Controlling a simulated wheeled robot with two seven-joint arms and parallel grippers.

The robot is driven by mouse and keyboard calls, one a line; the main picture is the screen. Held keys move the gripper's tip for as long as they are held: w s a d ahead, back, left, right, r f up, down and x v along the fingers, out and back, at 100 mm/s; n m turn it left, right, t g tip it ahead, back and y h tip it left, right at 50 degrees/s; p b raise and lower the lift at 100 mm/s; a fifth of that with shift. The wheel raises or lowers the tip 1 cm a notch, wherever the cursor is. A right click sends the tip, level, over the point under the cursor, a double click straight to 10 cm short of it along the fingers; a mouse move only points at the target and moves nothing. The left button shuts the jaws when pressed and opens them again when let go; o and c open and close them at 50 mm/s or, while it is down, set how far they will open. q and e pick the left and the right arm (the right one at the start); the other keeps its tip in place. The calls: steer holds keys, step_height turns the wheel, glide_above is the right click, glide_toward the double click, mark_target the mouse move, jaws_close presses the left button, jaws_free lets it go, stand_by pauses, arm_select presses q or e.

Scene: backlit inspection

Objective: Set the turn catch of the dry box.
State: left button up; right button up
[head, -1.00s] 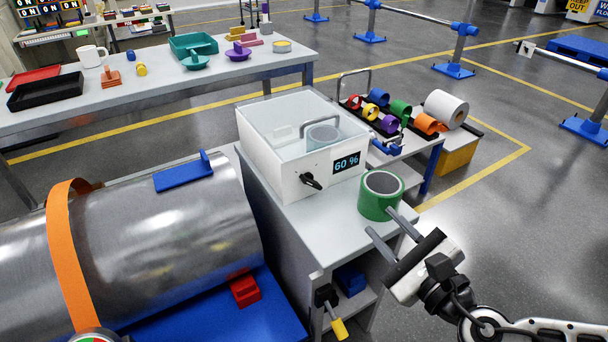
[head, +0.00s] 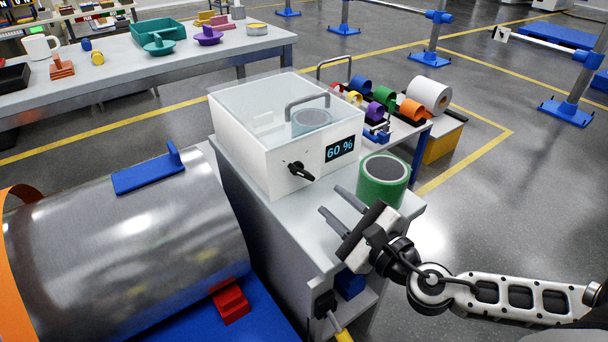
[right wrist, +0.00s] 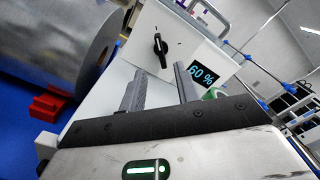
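The dry box (head: 238,139) is a white case with a clear lid and a lid handle, standing on a grey cabinet. Its black turn catch (head: 300,171) is on the front face, left of a display reading 60 %. In the right wrist view the catch (right wrist: 160,48) shows ahead, just beyond and between the fingertips. My right gripper (head: 334,202) is open and empty, in front of the box, to the lower right of the catch and apart from it. It also shows in the right wrist view (right wrist: 158,85). My left gripper is not in view.
A green tape roll (head: 383,183) stands on the cabinet close to my right gripper. A large metal cylinder (head: 120,240) lies at left, with a red block (head: 230,304) beside it. A rack of coloured rolls (head: 384,98) is behind right.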

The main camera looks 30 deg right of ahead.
mark_target(303, 175)
steer(key=w, duration=0.3)
steer(key=w+a, duration=0.1)
steer(key=w, duration=0.6)
steer(key=shift+w+a, duration=0.1)
steer(key=shift+a, duration=0.1)
jaws_close()
